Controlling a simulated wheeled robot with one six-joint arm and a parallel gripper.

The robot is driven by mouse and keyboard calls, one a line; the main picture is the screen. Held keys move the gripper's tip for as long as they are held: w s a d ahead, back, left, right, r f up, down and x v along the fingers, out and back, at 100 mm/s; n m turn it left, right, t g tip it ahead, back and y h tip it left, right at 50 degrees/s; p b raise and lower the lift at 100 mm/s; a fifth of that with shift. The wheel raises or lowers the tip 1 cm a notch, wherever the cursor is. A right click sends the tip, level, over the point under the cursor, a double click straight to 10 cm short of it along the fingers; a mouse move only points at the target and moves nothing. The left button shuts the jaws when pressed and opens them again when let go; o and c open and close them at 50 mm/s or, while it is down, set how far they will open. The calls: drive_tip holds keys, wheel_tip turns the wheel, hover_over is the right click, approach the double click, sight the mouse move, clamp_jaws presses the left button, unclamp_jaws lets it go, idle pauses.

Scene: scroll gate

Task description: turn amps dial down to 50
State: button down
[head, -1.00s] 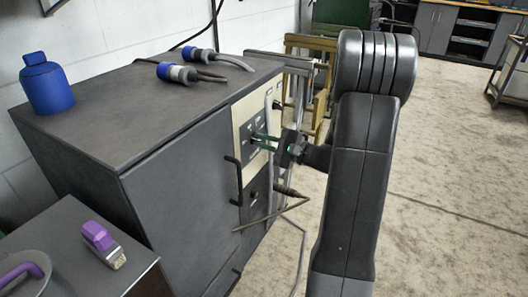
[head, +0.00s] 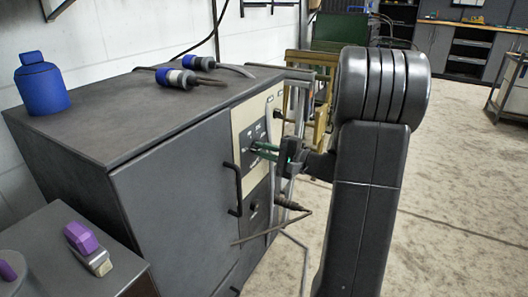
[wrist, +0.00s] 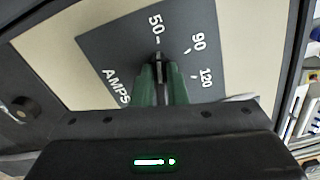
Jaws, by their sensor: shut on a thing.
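The amps dial (wrist: 159,57) is a small dark knob on a dark grey plate (wrist: 115,50) marked AMPS, 50, 90 and 120. My gripper (wrist: 162,72) has its green fingers shut on the dial and hides most of it. The bit of dial that shows beyond the fingertips is close to the 50 mark, but its exact pointing is hard to tell. In the head view, my gripper (head: 256,149) reaches from the right to the pale front panel (head: 244,112) of the grey cabinet (head: 160,185).
A cabinet door handle (head: 237,190) stands out left of my gripper. A cable plug (head: 287,203) sticks out below it. Blue-ended connectors (head: 177,77) and a blue bottle (head: 42,85) are on the cabinet top. The floor to the right is open.

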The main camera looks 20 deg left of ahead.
drive_tip(key=c, duration=1.5)
unclamp_jaws()
drive_tip(key=shift+o, duration=0.2)
drive_tip(key=s+d+p, duration=0.1)
drive_tip(key=d+p, duration=0.2)
drive_tip(key=d, duration=1)
drive_tip(key=shift+d+p, duration=0.35)
drive_tip(key=shift+d, duration=0.05)
drive_tip(key=a+b, duration=0.1)
drive_tip(key=a, duration=0.3)
drive_tip(key=a+b, duration=0.1)
drive_tip(key=a, duration=0.4)
drive_tip(key=w+a+b, duration=0.1)
drive_tip(key=a, duration=0.3)
drive_tip(key=shift+a+b, duration=0.35)
drive_tip(key=shift+b, duration=0.05)
drive_tip(key=shift+a, duration=0.1)
